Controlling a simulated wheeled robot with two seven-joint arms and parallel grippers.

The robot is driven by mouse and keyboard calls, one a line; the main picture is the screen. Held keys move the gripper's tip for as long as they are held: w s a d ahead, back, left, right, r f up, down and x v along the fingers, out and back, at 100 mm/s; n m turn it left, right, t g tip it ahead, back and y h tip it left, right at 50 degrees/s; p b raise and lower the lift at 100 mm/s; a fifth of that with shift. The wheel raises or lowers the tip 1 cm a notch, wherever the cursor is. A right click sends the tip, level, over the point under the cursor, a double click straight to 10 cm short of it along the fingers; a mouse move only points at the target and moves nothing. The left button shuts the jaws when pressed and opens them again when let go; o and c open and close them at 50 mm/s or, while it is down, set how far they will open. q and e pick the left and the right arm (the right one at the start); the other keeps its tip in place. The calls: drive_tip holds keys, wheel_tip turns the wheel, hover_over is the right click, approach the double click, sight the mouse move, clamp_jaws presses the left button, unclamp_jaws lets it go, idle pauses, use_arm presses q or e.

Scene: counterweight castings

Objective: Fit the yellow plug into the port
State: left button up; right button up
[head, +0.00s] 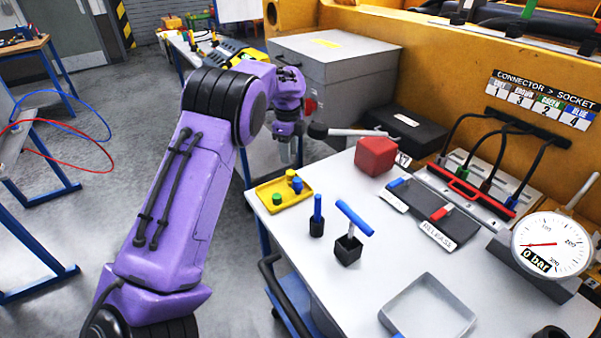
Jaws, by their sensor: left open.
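The small yellow plug (290,174) is in a shallow yellow tray (268,188) at the left edge of the white bench. A blue plug (297,185) and a green plug (277,199) are in the same tray. My left gripper (290,155) points down just beyond the yellow plug, near the bench's far left corner. It is open, with nothing seen between its fingers, and looks apart from the plug. I cannot tell which opening is the port. My right gripper is out of view.
A red block (376,155) with a grey-handled tool behind it stands right of the tray. Two blue-handled tools in black holders (348,249) stand in front. A grey tray (428,308), a gauge (551,245) and a cabled connector panel (465,195) are further right.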

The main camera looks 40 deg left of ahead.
sight(291, 172)
use_arm(q)
drive_tip(key=shift+s+d+f, duration=0.1)
drive_tip(key=shift+s+f, duration=0.65)
drive_tip(key=shift+f, duration=0.35)
drive_tip(key=shift+s+f+p, duration=0.2)
drive_tip(key=shift+f+p, duration=0.1)
drive_tip(key=shift+f, duration=0.05)
drive_tip(key=f, duration=0.1)
drive_tip(key=w+f+p, duration=0.1)
drive_tip(key=f, duration=0.3)
drive_tip(key=shift+w+d+p, duration=0.3)
drive_tip(key=shift+w+d, duration=0.05)
drive_tip(key=shift+s+f, duration=0.15)
drive_tip(key=shift+f, duration=0.1)
drive_tip(key=shift+s+r, duration=0.1)
drive_tip(key=shift+s, duration=0.3)
drive_tip(key=shift+w+a+f, duration=0.1)
drive_tip(key=shift+w+f, duration=0.15)
drive_tip(key=shift+w, duration=0.1)
drive_tip(key=c, duration=0.6)
drive_tip(key=shift+r, duration=0.1)
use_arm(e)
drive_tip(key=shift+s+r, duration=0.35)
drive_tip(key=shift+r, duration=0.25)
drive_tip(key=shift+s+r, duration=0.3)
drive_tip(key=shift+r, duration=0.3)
